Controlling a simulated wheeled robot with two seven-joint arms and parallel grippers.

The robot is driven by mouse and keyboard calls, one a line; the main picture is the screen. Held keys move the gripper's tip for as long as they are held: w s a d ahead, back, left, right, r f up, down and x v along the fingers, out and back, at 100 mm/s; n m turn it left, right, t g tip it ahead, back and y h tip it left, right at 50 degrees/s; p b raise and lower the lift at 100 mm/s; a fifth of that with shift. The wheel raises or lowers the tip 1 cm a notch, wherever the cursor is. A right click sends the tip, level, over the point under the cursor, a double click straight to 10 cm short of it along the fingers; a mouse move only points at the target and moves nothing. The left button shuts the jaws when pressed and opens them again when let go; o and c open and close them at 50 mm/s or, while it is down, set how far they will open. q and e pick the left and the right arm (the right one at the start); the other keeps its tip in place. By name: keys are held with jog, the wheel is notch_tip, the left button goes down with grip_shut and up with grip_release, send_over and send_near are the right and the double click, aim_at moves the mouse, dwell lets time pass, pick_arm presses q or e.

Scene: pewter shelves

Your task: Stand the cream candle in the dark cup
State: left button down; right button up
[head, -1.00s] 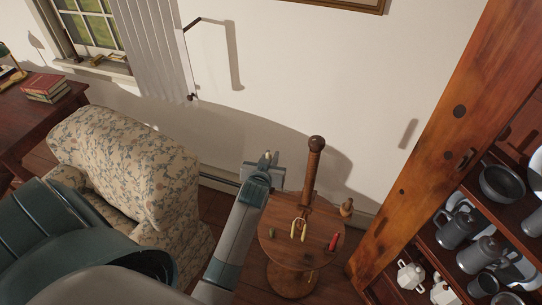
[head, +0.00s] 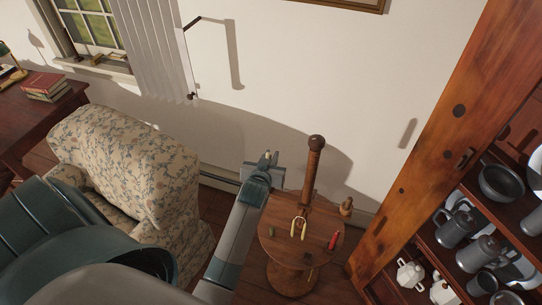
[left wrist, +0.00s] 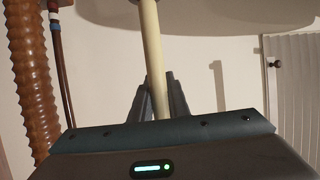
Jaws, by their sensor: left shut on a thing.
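My left gripper (head: 268,160) is beside the post at the far left of the small round table. In the left wrist view its fingers (left wrist: 160,98) are shut on a cream candle (left wrist: 151,42), a long thin pale stick. In the head view only a small pale tip of the candle (head: 268,155) shows above the fingers. In the left wrist view, the candle's far end runs to a dark edge (left wrist: 150,2) cut off at the top. I cannot tell whether this is the dark cup, or whether they touch. My right gripper is not in view.
The round wooden table (head: 283,262) has a tall turned post (head: 312,175), a yellow two-pronged item (head: 299,228), a red item (head: 334,241) and a small wooden bottle (head: 347,207). A flowered armchair (head: 125,165) stands left, a wooden shelf unit (head: 440,130) with grey pots right.

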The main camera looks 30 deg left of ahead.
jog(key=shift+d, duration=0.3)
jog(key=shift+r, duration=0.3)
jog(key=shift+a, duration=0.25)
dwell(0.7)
pick_arm(q)
jog(key=shift+f, duration=0.6)
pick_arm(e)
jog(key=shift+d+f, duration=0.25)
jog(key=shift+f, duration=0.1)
pick_arm(q)
jog(key=shift+f+b, duration=0.5)
jog(key=shift+f, duration=0.4)
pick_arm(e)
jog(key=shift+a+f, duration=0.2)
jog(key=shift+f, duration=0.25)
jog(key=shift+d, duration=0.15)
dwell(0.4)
pick_arm(q)
jog(key=c, duration=1.6)
grip_release()
jog(key=shift+s, duration=0.1)
